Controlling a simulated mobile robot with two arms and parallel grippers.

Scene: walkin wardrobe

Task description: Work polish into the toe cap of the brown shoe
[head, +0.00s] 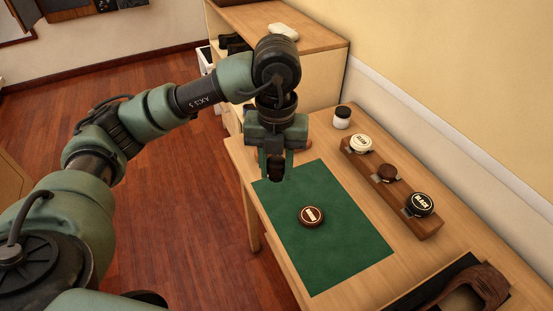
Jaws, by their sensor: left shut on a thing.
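My left gripper (275,178) hangs over the far left corner of the green mat (345,250). It points down and is shut on a small dark thing, mostly hidden between the fingers. A round brown polish tin (312,215) with a pale label lies on the mat, to the right of and nearer than the gripper. Something brown shows partly behind the gripper. My right gripper is not in view.
A wooden rack (388,190) along the table's wall side holds a cream-lidded tin (360,144), a small brown piece (388,173) and a black tin (420,204). A white jar with a dark lid (342,117) stands behind it. The mat around the brown tin is clear.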

